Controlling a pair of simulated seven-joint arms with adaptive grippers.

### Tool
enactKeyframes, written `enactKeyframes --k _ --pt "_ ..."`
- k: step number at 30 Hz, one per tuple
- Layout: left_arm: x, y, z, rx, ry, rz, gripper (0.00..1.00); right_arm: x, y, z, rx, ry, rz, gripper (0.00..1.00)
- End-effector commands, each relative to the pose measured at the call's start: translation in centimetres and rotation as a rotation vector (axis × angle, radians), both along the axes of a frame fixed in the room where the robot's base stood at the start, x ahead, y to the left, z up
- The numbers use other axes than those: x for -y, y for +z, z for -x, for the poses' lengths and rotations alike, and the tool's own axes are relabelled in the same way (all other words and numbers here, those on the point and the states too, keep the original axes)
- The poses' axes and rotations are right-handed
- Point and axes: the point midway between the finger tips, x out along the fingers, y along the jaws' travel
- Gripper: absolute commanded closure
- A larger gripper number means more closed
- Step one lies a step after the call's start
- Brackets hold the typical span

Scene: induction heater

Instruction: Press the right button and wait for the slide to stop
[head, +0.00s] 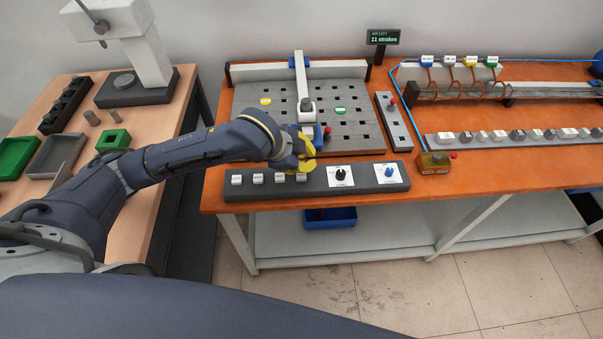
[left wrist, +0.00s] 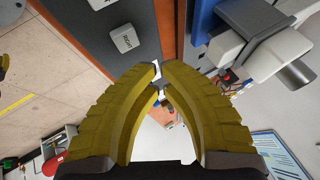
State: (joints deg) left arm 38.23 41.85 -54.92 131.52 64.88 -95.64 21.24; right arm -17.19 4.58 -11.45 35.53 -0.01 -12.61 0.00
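The grey button panel (head: 318,186) lies along the front edge of the orange table, with several white buttons on its left half. The rightmost white button (head: 301,177) is just below my left gripper (head: 303,158). In the left wrist view a white button (left wrist: 125,39) with lettering that seems to read RIGHT sits beyond the fingertips, apart from them. My left gripper's yellow fingers (left wrist: 160,78) are together at the tips and hold nothing visible. The slide's white carriage (head: 306,110) is on the arm over the slotted grey plate (head: 355,128). My right gripper is not in view.
The panel also bears a black knob (head: 341,174) and a blue knob (head: 389,171). A display (head: 383,37) reads "AIR LEFT 11 strokes". Wire coils (head: 460,80) are farther right.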

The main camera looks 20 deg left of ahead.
Motion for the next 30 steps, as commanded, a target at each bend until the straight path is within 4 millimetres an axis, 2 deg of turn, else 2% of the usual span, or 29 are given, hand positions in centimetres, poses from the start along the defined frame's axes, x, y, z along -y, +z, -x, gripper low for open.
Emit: enactKeyframes --k 14,30 --pt "0.0 3.8 -0.1 0.002 0.001 0.0 1.0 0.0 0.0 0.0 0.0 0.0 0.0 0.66" --pt "0.0 4.1 0.0 -0.001 0.0 0.001 1.0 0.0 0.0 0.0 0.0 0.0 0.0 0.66"
